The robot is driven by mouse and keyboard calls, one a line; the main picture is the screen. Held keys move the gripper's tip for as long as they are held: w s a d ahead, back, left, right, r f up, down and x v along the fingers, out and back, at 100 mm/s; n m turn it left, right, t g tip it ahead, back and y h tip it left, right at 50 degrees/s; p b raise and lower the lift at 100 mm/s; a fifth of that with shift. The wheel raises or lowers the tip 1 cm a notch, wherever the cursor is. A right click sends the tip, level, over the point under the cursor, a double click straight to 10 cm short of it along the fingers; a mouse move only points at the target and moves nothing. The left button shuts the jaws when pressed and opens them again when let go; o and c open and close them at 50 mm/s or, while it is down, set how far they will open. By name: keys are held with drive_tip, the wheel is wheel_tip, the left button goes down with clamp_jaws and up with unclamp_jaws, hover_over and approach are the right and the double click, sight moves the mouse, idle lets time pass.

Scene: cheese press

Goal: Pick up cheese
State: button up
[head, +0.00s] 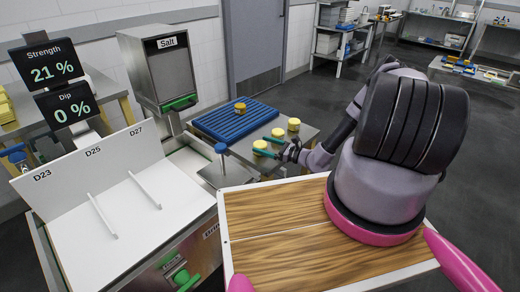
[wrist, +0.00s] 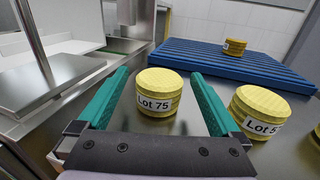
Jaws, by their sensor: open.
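Several yellow round cheeses stand on a metal table. In the wrist view, a cheese labelled Lot 75 (wrist: 159,93) stands upright between the two green fingers of my gripper (wrist: 163,95). The gripper is open, with a gap showing on both sides of the cheese. A second cheese, labelled with Lot and a 5 (wrist: 262,110), stands just outside the right finger. Another cheese (wrist: 234,46) sits on a blue ribbed rack. In the head view, my gripper (head: 268,148) is beside the nearest cheese (head: 260,146), with two more cheeses (head: 278,133) (head: 294,124) behind it.
The blue rack (head: 215,122) lies at the back of the table. A salt dispenser (head: 168,72) and a white board marked D23, D25, D27 (head: 90,170) stand to the left. A wooden-topped tray (head: 275,255) is in front.

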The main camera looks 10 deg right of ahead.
drive_tip(key=x, duration=0.5)
drive_tip(key=shift+w+a, duration=0.2)
drive_tip(key=c, duration=1.4)
